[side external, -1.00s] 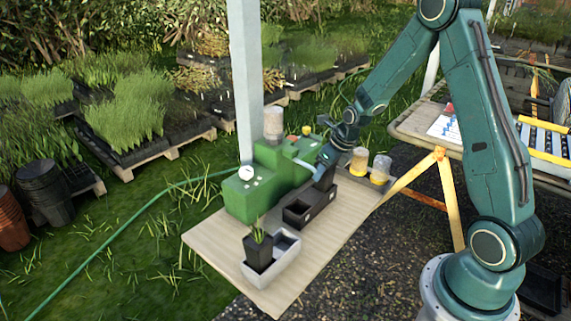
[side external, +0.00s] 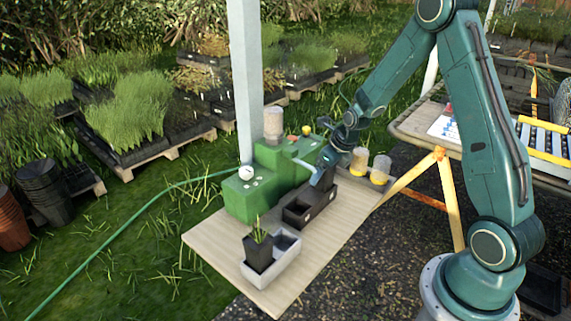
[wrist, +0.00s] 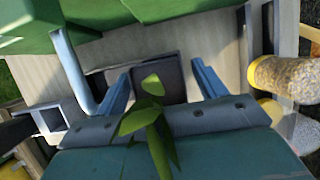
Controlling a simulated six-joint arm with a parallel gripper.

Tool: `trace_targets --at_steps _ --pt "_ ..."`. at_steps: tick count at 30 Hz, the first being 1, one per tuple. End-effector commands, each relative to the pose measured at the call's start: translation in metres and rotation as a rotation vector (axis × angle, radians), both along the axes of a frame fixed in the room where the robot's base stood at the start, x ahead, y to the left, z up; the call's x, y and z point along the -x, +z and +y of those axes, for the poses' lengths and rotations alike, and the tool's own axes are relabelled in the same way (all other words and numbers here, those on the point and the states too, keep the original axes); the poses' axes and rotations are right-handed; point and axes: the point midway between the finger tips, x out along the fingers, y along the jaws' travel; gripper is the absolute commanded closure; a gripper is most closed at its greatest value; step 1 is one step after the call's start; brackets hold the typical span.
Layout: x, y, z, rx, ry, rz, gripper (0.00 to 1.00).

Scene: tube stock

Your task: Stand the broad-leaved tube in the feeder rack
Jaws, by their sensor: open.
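The broad-leaved tube shows in the wrist view as green leaves (wrist: 152,125) above a dark pot (wrist: 158,68). The pot lies between my spread fingers, and the leaves overlap the palm. My gripper (side external: 320,182) is open, low over the far end of the black feeder rack (side external: 297,220); both fingers also show in the wrist view (wrist: 163,88). The tube appears to stand in the rack's far part, but its base is hidden. The rack's near compartments look empty.
A green machine (side external: 240,200) with a blue-grey bent pipe (wrist: 75,65) stands close beside the rack. A grey tray (side external: 277,270) holds a black tube with narrow leaves (side external: 258,252). Jars with yellow bases (side external: 379,170) stand behind the rack. Bare board lies at the front right.

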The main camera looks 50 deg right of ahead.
Motion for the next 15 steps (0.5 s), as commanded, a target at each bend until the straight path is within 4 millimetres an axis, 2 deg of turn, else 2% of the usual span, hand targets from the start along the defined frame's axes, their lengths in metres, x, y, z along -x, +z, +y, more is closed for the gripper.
trace_targets --at_steps 8,15 --pt "0.001 0.003 0.000 0.000 0.000 -0.001 0.30" --pt "0.007 0.018 0.000 0.001 0.000 -0.002 0.30"
